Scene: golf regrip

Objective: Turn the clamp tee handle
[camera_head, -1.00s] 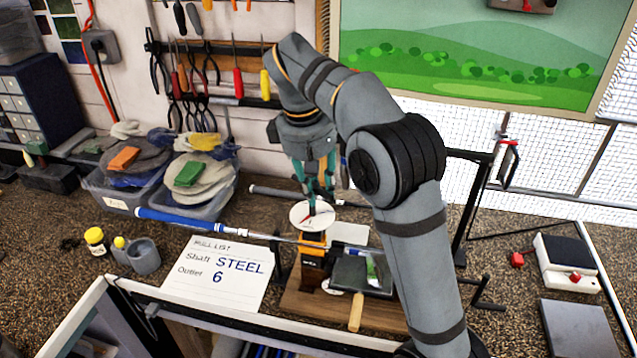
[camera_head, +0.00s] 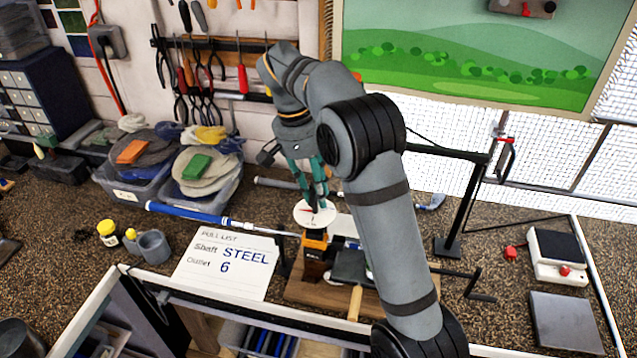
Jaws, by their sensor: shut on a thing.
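The clamp (camera_head: 314,252), orange and black, stands upright on a wooden base (camera_head: 372,306). A pale round dial (camera_head: 301,213) with a red mark sits above it. My gripper (camera_head: 317,207), with teal fingers, points down over the middle of the dial. It is shut on the tee handle, which is mostly hidden between the fingers; its angle cannot be told. A golf club with a blue grip (camera_head: 186,212) lies level, its shaft (camera_head: 262,227) running to the clamp.
A handwritten list (camera_head: 226,264) lies left of the clamp. Bins of discs and gloves (camera_head: 211,199) stand behind left. Grey cups (camera_head: 154,246) and a yellow jar (camera_head: 109,233) are at the left. A black stand (camera_head: 464,210) and a scale (camera_head: 556,257) are to the right.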

